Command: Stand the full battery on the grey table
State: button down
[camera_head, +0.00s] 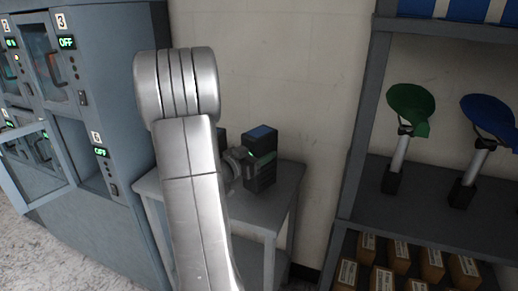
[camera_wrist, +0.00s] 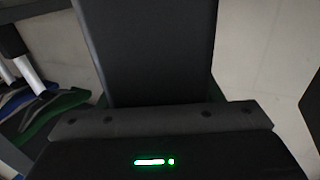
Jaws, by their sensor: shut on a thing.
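Another dark object (camera_head: 221,141) shows behind my arm, mostly hidden. A charging cabinet (camera_head: 105,60) with an open door stands at the left. A shelf (camera_head: 440,205) with green and blue saddles and several boxes stands at the right. The table's front right is bare.

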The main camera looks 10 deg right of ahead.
jog(key=shift+f, duration=1.55)
jog(key=shift+f+b, duration=0.15)
jog(key=shift+b, duration=0.2)
jog(key=shift+c, duration=2.1)
grip_release()
jog(key=v, duration=1.2)
